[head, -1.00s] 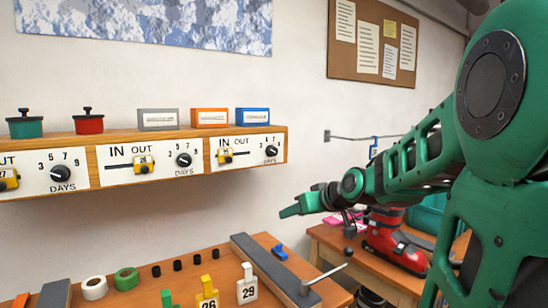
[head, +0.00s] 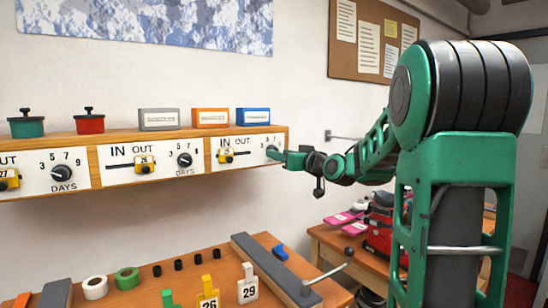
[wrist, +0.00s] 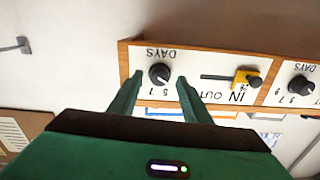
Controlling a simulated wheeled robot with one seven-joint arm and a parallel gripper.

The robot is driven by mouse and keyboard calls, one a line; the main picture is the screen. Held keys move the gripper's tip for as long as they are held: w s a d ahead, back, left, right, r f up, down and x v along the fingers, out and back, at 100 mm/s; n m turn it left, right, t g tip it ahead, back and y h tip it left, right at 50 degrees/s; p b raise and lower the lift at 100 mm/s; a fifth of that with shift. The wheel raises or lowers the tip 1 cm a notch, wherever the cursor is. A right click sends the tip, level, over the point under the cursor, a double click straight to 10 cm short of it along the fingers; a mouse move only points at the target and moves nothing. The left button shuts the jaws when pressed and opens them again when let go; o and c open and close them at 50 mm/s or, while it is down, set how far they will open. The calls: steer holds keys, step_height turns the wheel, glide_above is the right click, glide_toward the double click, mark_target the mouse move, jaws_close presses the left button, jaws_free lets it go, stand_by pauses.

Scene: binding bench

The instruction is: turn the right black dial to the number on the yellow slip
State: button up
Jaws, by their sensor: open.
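The right black dial (wrist: 159,74) is on the white front panel at the shelf's right end. In the wrist view, where the panel appears upside down, it lies between the two fingertips of my open gripper (wrist: 160,82). I cannot tell whether the fingers touch it. In the head view my gripper (head: 278,153) reaches the panel from the right and covers much of this dial. The dial's exact setting is unclear. A yellow slip (head: 390,29) is pinned to the cork board; its writing is too small to read.
Left of the right dial is a yellow slider (head: 226,156) in a slot. The middle dial (head: 184,160) and left dial (head: 61,173) sit further left. Boxes and two small pots stand on the shelf (head: 140,135). The bench below holds tape rolls and number tags.

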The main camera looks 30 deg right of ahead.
steer(key=shift+w, duration=1.4)
steer(key=c, duration=1)
steer(key=shift+c, duration=0.2)
steer(key=shift+a+m, duration=0.1)
steer(key=shift+m, duration=7.9)
steer(key=shift+f, duration=0.1)
